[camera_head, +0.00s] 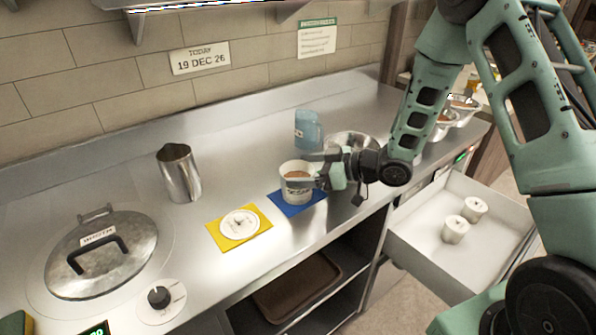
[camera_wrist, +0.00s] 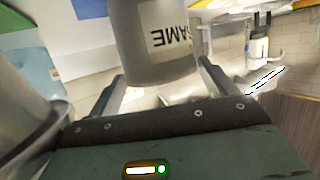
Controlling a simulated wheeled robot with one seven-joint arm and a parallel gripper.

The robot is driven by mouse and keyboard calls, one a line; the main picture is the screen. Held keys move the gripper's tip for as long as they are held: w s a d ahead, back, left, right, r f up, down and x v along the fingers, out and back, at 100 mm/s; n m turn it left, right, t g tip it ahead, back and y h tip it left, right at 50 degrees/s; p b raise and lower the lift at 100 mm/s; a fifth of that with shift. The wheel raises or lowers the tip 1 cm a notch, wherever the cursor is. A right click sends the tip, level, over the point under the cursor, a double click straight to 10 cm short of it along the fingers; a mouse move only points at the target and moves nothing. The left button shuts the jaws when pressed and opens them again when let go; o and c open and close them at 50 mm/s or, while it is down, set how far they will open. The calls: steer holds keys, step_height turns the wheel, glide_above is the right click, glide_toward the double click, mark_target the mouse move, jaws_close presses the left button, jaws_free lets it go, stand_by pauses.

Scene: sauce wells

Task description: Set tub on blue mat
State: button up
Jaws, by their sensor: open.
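The white tub (camera_head: 297,191) with a dark-lettered label and brown contents stands upright on the blue mat (camera_head: 315,199). The mat shows around its base, and the tub appears to rest on it. My gripper (camera_head: 308,171) comes in from the right, jaws open, one finger across the tub's near side and the other by its far side. In the wrist view the labelled tub (camera_wrist: 157,42) stands between the spread fingers of my gripper (camera_wrist: 162,85). Whether a finger touches the tub I cannot tell.
A yellow mat (camera_head: 258,231) with a white round lid (camera_head: 240,224) lies left of the blue mat. A translucent blue jug (camera_head: 307,131) and a metal bowl (camera_head: 350,139) stand behind. A metal pitcher (camera_head: 179,174) stands left. An open drawer (camera_head: 413,245) holds two white cups.

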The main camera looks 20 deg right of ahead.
steer(key=b+v, duration=0.1)
steer(key=v, duration=0.9)
steer(key=s+a+r+m+g+h, duration=0.1)
steer(key=a+r+g+h, duration=0.1)
steer(key=a+h, duration=0.6)
steer(key=s+a+r+g+h, duration=0.1)
steer(key=s+a+g, duration=0.2)
steer(key=s, duration=0.9)
steer(key=s+a+r+m+g+h, duration=0.1)
steer(key=s+a+g, duration=0.3)
steer(key=s, duration=0.9)
steer(key=shift+s+a+r+m+h, duration=0.25)
steer(key=shift+r+m+h, duration=0.05)
steer(key=shift+r+h, duration=0.2)
